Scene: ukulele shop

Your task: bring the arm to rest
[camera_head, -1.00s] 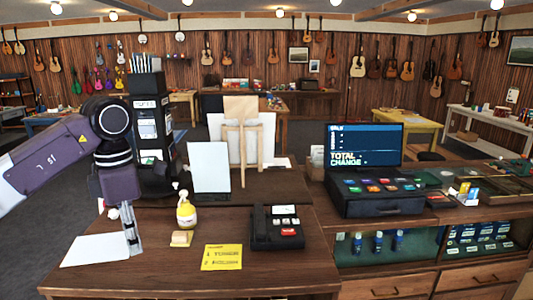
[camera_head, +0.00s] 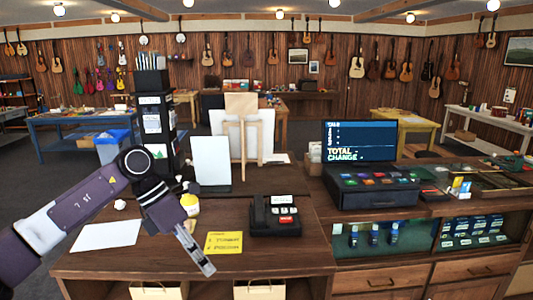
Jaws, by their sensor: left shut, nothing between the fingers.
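My left arm comes in from the left, and its gripper (camera_head: 207,268) points down and to the right. The gripper is shut and empty, in front of the counter's front edge as seen here. The wrist partly hides a yellow-and-white bottle (camera_head: 190,205). My right gripper does not show in the head view.
The wooden counter (camera_head: 290,255) holds a white sheet (camera_head: 107,235), a yellow note (camera_head: 224,242), a black card terminal (camera_head: 275,216) and a standing white card (camera_head: 212,160). A cash register (camera_head: 372,187) stands at the right. A black display tower (camera_head: 151,120) stands behind my arm.

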